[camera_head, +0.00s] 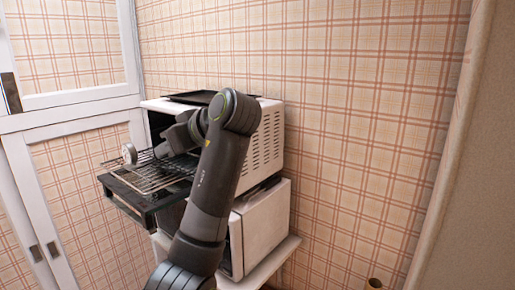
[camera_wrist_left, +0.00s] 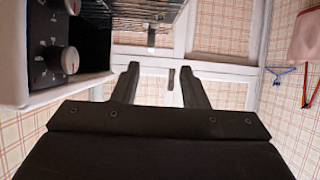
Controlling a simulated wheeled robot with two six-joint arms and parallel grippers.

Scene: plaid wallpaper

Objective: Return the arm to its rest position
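My left arm rises from the bottom middle of the head view, bends at its elbow and reaches left in front of a white toaster oven (camera_head: 262,140). My left gripper (camera_head: 165,143) is by the oven's open front, its fingers hard to make out there. In the left wrist view, the two fingers of the gripper (camera_wrist_left: 160,70) stand apart with nothing between them. The oven's dial panel (camera_wrist_left: 50,45) is close on the left in that view. My right gripper is in neither view.
The dark oven door (camera_head: 135,203) is down, with a wire rack (camera_head: 150,178) out over it. A black tray (camera_head: 195,97) lies on the oven. A second white appliance (camera_head: 262,222) stands below, and white-framed cabinet doors (camera_head: 45,140) are left.

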